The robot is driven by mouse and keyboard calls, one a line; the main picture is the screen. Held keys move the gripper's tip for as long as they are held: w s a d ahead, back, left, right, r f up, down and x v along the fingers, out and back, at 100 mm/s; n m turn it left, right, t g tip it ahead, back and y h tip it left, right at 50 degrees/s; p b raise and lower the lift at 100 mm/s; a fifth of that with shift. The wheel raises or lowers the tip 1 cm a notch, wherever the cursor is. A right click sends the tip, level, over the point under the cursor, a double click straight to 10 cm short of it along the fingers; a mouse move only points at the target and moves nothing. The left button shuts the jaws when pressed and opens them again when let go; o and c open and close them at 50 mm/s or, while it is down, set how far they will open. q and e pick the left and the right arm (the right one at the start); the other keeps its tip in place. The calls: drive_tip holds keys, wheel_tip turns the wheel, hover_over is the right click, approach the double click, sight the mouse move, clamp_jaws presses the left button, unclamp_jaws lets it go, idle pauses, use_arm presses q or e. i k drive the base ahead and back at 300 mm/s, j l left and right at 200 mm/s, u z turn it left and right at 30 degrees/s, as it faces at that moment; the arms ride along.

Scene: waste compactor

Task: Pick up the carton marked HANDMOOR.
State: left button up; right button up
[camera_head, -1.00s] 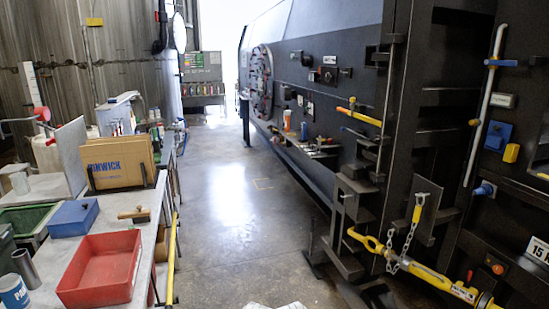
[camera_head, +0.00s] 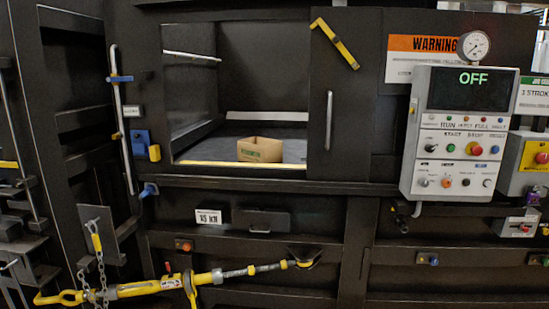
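A small open-topped brown carton (camera_head: 260,149) sits inside the open hatch of the dark compactor, on the chamber floor just behind the yellow front sill. I cannot tell whether this mark says HANDMOOR. No other carton is in view now. Neither of my grippers shows.
The yellow-edged sill (camera_head: 240,165) bounds the hatch below; a door panel with a vertical handle (camera_head: 328,120) stands to its right. A control panel (camera_head: 461,135) reading OFF juts out further right. A yellow ratchet bar (camera_head: 150,289) and chains (camera_head: 101,267) hang below left.

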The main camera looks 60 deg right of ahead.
sight(255, 149)
drive_tip(key=z, duration=1.95)
drive_tip(key=i+j, duration=0.2)
drive_tip(key=i, duration=0.25)
drive_tip(key=i+j, duration=0.2)
drive_tip(key=i, duration=0.25)
drive_tip(key=i+j, duration=0.2)
drive_tip(key=i, duration=0.25)
drive_tip(key=i+j, duration=0.2)
drive_tip(key=i, duration=0.25)
drive_tip(key=i+j, duration=0.2)
drive_tip(key=i, duration=0.25)
drive_tip(key=i+z, duration=0.15)
drive_tip(key=z, duration=0.6)
drive_tip(key=k+j, duration=0.05)
